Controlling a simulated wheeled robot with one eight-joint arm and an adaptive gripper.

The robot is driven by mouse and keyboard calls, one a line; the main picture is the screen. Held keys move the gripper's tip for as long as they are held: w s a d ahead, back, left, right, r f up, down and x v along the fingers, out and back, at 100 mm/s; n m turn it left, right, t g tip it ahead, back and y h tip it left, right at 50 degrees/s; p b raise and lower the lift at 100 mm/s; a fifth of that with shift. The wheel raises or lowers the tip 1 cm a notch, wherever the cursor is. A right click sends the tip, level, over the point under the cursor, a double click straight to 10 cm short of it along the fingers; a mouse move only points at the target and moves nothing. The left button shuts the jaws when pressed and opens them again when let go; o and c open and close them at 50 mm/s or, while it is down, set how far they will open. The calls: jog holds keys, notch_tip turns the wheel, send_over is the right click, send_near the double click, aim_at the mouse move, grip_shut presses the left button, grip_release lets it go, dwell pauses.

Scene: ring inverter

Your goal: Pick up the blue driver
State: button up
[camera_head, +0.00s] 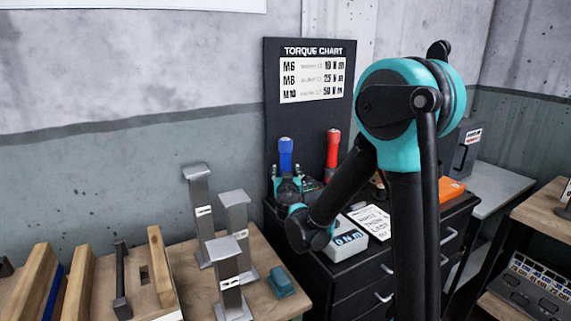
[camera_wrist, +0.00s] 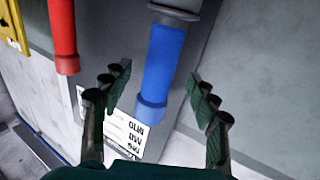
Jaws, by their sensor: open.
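The blue driver (camera_head: 286,156) stands upright on the black cabinet, in front of the torque chart board, with its blue handle up. In the wrist view the blue handle (camera_wrist: 163,62) hangs between the two fingers of my gripper (camera_wrist: 160,95), with its end near the fingertips. The fingers are open, with a gap on each side of the handle, and no contact shows. In the head view my gripper (camera_head: 287,178) is just in front of the driver and hides its lower part. A red driver (camera_head: 333,148) stands to its right.
The torque chart board (camera_head: 311,110) is close behind the drivers. A white box with dark lettering (camera_head: 345,243) and a paper sign (camera_head: 371,221) lie on the cabinet. Several grey metal posts (camera_head: 236,215) and a teal block (camera_head: 280,282) are on the wooden bench at left.

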aim_at(286, 165)
jog(key=shift+w+a+r, duration=0.1)
jog(key=shift+w+a, duration=0.1)
jog(key=shift+w, duration=1.15)
jog(key=shift+w+a+r, duration=0.1)
jog(key=shift+w+a, duration=0.05)
jog(key=shift+w, duration=1.15)
grip_shut()
